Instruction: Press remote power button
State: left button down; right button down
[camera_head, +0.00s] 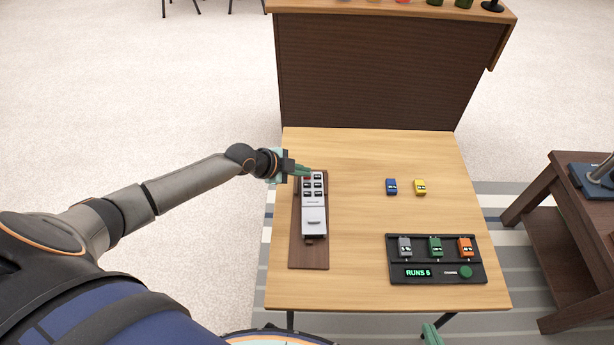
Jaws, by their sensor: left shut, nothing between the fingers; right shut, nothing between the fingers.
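A light grey remote (313,214) lies on a dark brown wooden board (309,257) at the left of the table. It has several dark buttons at its far end and a small red button (307,178) at the far left corner. My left gripper (303,170) reaches in from the left. It is shut and empty, with its green fingertips over the remote's far left corner, right by the red button. I cannot tell whether the tips touch it. My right gripper (432,335) shows only its green tips at the bottom edge, shut and empty, beyond the table's front edge.
The light wood table (360,235) also bears a blue toy car (391,186), a yellow toy car (420,187) and a black panel (437,280) with three toy cars and a "RUNS 5" display. A dark bar counter (385,75) stands behind. The table's middle is clear.

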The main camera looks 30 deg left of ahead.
aim_at(303, 179)
pick_arm(q)
jog(key=shift+f, duration=0.1)
dwell(0.3)
jog(key=shift+r+p, duration=0.55)
jog(key=shift+r, duration=0.15)
notch_tip(303, 179, up, 5)
jog(key=p, duration=0.4)
jog(key=shift+r, duration=0.1)
dwell(0.5)
jog(key=shift+s, duration=0.1)
